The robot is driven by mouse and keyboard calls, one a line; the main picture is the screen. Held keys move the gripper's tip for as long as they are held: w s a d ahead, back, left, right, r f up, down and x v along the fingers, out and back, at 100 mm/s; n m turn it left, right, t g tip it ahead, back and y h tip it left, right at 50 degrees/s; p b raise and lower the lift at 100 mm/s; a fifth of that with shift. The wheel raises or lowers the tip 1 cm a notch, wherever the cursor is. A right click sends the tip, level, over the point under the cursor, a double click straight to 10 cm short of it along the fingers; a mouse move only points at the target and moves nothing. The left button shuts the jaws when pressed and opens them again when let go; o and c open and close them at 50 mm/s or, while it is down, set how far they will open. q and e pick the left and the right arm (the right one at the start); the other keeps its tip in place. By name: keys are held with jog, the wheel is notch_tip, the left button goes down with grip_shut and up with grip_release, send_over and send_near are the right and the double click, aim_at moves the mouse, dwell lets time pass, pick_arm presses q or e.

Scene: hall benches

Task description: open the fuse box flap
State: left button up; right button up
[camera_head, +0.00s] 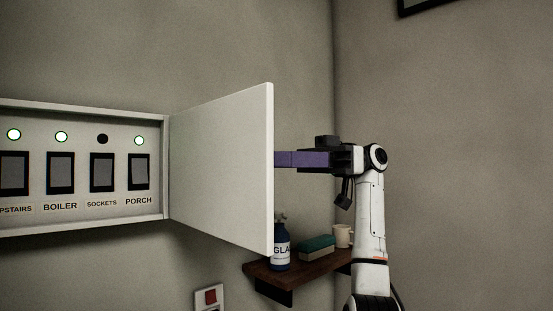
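The fuse box (166,190) is on the wall at the left, with its left end cut off by the picture's edge. Its white flap (222,165) is hinged on the box's right side and stands swung wide open, out from the wall. The switches show, labelled Boiler, Sockets and Porch, plus one partly cut off at the left. The Sockets lamp (102,139) is dark; the other lamps in view are lit green. My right gripper (300,159), with purple fingers, is at the flap's far side, by its free edge. The flap hides its fingertips. My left gripper is out of view.
A brown wall shelf (275,275) below the flap's free edge holds a blue bottle (280,250), a green-topped block (317,247) and a cup (342,236). A red wall switch (210,297) sits below the box. A room corner is behind my arm.

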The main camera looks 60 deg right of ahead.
jog(key=shift+w+f, duration=0.15)
jog(key=p+v, duration=0.1)
jog(key=v, duration=0.9)
jog(key=shift+s+p, duration=0.25)
jog(key=shift+p, duration=0.05)
jog(key=shift+d, duration=0.15)
dwell(0.4)
